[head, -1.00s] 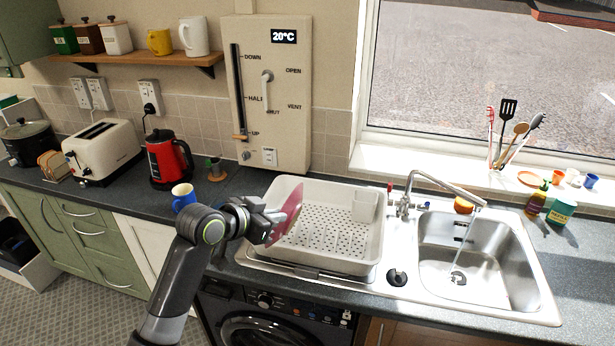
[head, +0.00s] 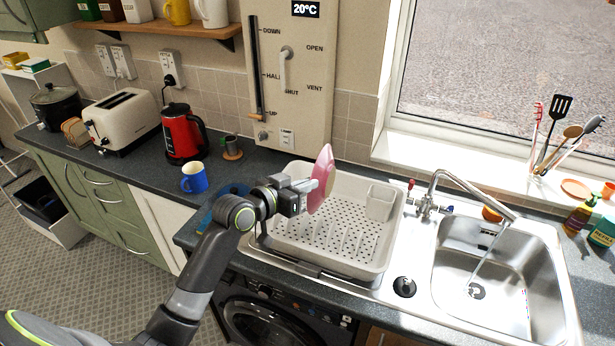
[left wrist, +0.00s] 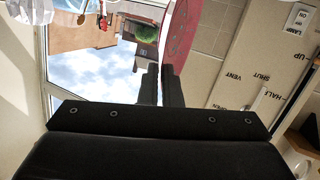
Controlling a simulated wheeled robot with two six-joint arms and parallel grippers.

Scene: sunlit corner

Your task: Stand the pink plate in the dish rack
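The pink plate (head: 321,180) is held upright, edge-on, above the left part of the dish rack. My left gripper (head: 311,190) is shut on its lower left edge. In the left wrist view the plate (left wrist: 181,40) rises from between the two dark fingers (left wrist: 162,85). The dish rack (head: 352,262) is a white tray with a perforated floor, low rows of pegs and a small cup at its right back corner. It sits on the steel drainer. The plate appears clear of the rack's floor. My right gripper is not in view.
A blue mug (head: 194,178) and a red kettle (head: 183,133) stand left of the rack. A tap (head: 432,190) runs into the sink (head: 497,270) on the right. A wall panel (head: 290,75) rises behind the rack. The rack floor looks empty.

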